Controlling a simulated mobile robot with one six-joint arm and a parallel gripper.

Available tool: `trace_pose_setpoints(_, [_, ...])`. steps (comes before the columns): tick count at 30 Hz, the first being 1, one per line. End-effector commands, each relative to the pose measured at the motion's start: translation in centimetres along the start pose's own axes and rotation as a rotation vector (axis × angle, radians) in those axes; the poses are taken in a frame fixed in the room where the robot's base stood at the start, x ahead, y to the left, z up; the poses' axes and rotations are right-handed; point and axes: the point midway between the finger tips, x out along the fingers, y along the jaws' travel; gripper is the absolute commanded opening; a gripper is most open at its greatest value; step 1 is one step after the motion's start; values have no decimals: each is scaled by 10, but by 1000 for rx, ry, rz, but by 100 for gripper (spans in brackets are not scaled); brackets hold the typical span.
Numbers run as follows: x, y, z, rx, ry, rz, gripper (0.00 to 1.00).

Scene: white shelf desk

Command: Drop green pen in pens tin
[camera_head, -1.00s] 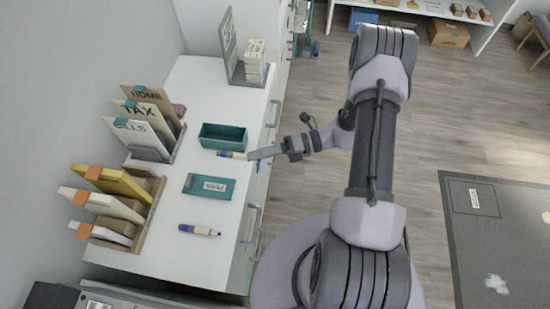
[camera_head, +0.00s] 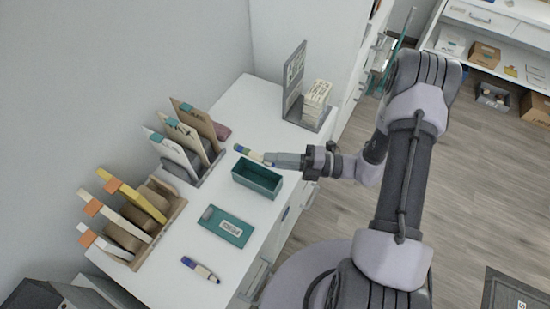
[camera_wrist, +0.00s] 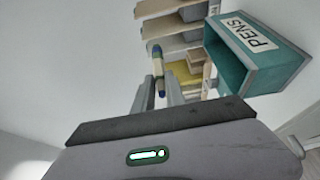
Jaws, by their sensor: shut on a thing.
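My gripper (camera_head: 270,158) is shut on a thin pen (camera_head: 247,153) with blue and yellowish-green parts, and its free end points left. In the wrist view, my gripper (camera_wrist: 159,92) has the pen (camera_wrist: 157,62) between its fingertips. The pens tin (camera_head: 257,190) is an open teal box on the white desk. In the head view the pen shows just above the tin's far rim; I cannot tell its height. In the wrist view the tin (camera_wrist: 240,72), labelled PENS, is right of the pen and apart from it.
A teal lid-like plate (camera_head: 227,227) lies on the white desk (camera_head: 175,262), with another blue-tipped pen (camera_head: 201,270) near it. Letter holders (camera_head: 150,215) line the wall. A grey stand (camera_head: 293,80) with a paper stack (camera_head: 316,97) is at the back.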

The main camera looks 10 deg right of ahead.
Motion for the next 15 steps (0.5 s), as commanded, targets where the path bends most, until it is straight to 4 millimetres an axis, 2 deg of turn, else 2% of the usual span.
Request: trace_pose_setpoints(15, [0,-57,0,0,0,0,0])
